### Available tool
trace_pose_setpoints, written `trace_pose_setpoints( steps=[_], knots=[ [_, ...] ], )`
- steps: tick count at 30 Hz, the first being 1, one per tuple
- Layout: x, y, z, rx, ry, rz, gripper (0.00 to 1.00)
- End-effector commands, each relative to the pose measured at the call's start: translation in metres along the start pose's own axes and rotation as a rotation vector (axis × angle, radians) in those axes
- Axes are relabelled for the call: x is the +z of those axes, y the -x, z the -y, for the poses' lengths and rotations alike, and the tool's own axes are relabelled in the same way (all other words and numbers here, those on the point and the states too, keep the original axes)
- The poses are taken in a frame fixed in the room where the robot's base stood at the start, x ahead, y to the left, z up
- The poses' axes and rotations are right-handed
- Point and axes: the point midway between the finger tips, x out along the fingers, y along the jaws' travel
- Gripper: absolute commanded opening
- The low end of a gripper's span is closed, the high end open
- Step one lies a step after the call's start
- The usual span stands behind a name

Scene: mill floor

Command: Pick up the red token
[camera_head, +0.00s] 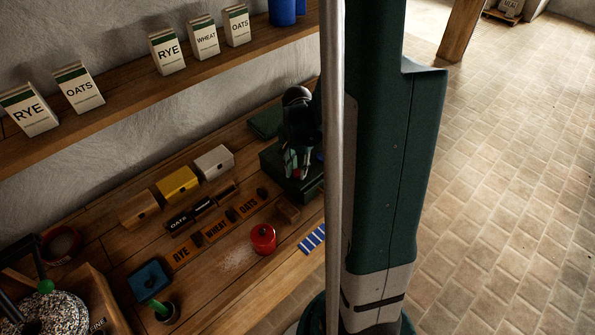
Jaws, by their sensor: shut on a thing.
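My gripper (299,174) points down over a dark green box (279,165) at the back right of the wooden bench. Its fingers are shut on a small red thing (289,159), which I take for the red token. Only a sliver of red shows beside the fingers, so its shape is hidden. I cannot tell whether it still touches the box. A small blue thing (320,157) shows just right of the gripper, partly hidden by my arm.
A red round pot (263,239) stands at the bench's front. Wooden, yellow and white blocks (178,184) stand behind labelled plates (216,229). A blue box (149,281) and grain bin are at left. A shelf (120,101) with grain packets overhangs the back.

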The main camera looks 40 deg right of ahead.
Motion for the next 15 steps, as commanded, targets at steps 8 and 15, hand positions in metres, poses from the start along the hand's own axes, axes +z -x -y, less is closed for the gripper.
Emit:
trace_pose_setpoints(
  steps=[8, 15],
  knots=[
    [0.000, 0.016, 0.000, 0.000, 0.000, 0.000, 0.16],
    [0.000, 0.041, 0.000, 0.000, 0.000, 0.000, 0.16]
  ],
)
